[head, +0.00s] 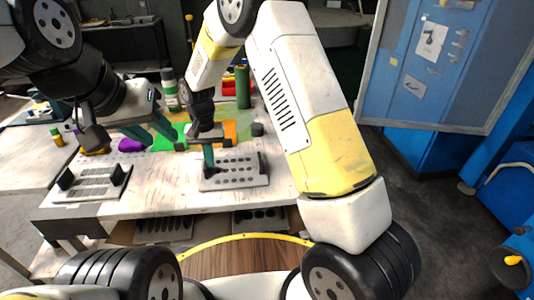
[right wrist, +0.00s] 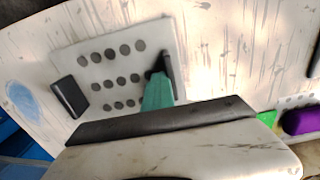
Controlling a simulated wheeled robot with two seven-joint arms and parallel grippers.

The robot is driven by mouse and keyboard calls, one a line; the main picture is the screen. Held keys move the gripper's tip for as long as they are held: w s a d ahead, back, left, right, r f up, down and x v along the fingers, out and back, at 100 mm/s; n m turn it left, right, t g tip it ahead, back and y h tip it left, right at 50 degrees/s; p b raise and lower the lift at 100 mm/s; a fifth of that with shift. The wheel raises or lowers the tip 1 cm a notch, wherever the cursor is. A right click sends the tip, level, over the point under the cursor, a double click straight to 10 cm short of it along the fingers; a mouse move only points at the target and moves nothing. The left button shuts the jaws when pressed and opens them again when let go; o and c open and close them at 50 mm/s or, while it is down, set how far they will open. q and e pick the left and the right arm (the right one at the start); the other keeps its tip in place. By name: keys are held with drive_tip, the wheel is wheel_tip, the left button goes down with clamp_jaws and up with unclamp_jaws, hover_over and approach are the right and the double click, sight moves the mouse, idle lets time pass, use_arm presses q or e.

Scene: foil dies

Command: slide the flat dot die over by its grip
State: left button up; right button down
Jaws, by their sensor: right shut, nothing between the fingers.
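The flat dot die (head: 237,180) is a pale plate with rows of dark round holes, lying flat near the table's front edge. It also shows in the right wrist view (right wrist: 95,42), with a dark upright grip (right wrist: 69,97) at one side and another grip (right wrist: 168,66) at the opposite side. My right gripper (head: 209,164) is shut and empty, pointing down over the die's left part in the head view. In the right wrist view its teal fingers (right wrist: 158,80) are right beside the second grip; whether they touch it I cannot tell. My left gripper (head: 163,141) is open, away from the die.
A slotted die (head: 92,190) with dark grips lies to the left on the table (head: 150,200). Purple (head: 131,145), green and orange foil pieces lie behind.

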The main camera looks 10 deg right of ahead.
drive_tip(key=shift+a, duration=4.3)
drive_tip(key=shift+d, duration=0.15)
drive_tip(key=shift+d, duration=0.65)
wheel_tip(320, 180, up, 9)
